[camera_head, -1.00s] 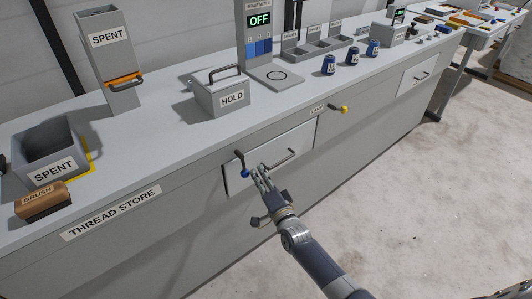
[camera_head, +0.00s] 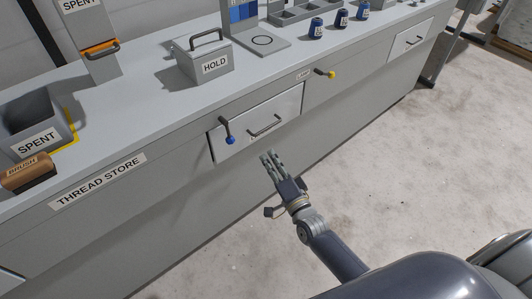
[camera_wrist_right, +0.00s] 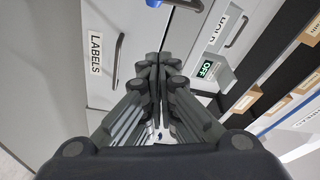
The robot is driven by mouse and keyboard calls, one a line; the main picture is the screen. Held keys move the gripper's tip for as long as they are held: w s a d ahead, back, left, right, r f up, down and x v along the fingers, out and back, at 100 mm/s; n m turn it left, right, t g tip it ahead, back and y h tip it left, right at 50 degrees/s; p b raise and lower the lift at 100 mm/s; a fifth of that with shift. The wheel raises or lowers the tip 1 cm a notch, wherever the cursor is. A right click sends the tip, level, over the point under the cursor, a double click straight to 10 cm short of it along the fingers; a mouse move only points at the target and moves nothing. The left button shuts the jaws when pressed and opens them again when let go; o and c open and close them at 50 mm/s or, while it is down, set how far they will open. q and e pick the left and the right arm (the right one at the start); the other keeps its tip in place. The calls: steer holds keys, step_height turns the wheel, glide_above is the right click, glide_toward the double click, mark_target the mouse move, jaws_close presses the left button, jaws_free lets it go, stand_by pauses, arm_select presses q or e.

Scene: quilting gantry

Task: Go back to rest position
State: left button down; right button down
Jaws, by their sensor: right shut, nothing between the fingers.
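My right gripper (camera_head: 270,158) is shut and empty. In the head view it hangs in front of the counter, just below a drawer (camera_head: 284,118) with a bar handle, apart from it. The right wrist view shows its closed fingers (camera_wrist_right: 157,72) near a front marked LABELS, with a dark bar handle (camera_wrist_right: 118,58) to the left. My left gripper is not in view.
A lever with a blue knob (camera_head: 230,140) is at the drawer's left edge. A lever with a yellow knob (camera_head: 331,75) sticks out further right. The counter holds a HOLD box (camera_head: 204,66), a SPENT bin (camera_head: 35,124) and several dark blue spools. Open floor (camera_head: 400,170) lies right of the counter.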

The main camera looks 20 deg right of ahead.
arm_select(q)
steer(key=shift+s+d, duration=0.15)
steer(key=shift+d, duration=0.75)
arm_select(e)
steer(key=shift+s, duration=0.1)
steer(key=shift+f, duration=0.1)
